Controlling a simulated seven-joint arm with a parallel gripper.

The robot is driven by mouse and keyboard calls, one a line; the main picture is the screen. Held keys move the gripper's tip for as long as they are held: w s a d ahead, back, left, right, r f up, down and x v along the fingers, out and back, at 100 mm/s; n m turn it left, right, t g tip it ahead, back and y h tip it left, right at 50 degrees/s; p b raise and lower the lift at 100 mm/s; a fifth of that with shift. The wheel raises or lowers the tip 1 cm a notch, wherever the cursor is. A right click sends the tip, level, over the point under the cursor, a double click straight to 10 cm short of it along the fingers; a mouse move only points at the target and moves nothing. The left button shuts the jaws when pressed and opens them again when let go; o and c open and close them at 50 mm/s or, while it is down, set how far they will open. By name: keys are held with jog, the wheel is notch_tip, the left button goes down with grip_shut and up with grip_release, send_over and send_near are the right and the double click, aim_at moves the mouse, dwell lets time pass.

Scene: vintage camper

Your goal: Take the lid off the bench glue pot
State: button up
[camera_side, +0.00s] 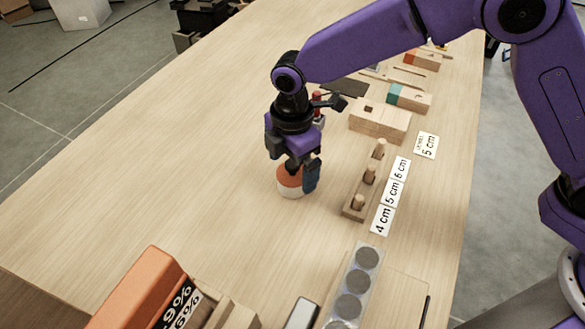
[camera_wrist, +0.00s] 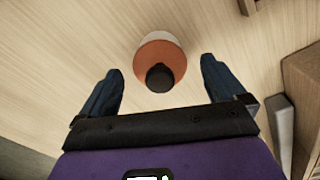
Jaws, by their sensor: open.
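The glue pot (camera_side: 291,192) stands upright on the wooden table. It has a white body, and an orange lid (camera_side: 288,180) with a black knob sits on it. In the wrist view the orange lid (camera_wrist: 175,54) and its black knob (camera_wrist: 160,78) lie between and just beyond the fingertips, with a bit of the white pot (camera_wrist: 158,37) behind. My gripper (camera_side: 300,178) points down over the pot and hides part of the lid. In the wrist view my gripper (camera_wrist: 162,75) is open, with a finger on each side of the knob and no visible contact.
A wooden peg block (camera_side: 366,185) stands to the right, beside size cards (camera_side: 390,195). Wooden blocks (camera_side: 380,122) lie farther back. An orange box (camera_side: 140,290) and a strip of grey discs (camera_side: 355,285) are at the front. The table left of the pot is clear.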

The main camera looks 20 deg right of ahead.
jog(key=c, duration=1.1)
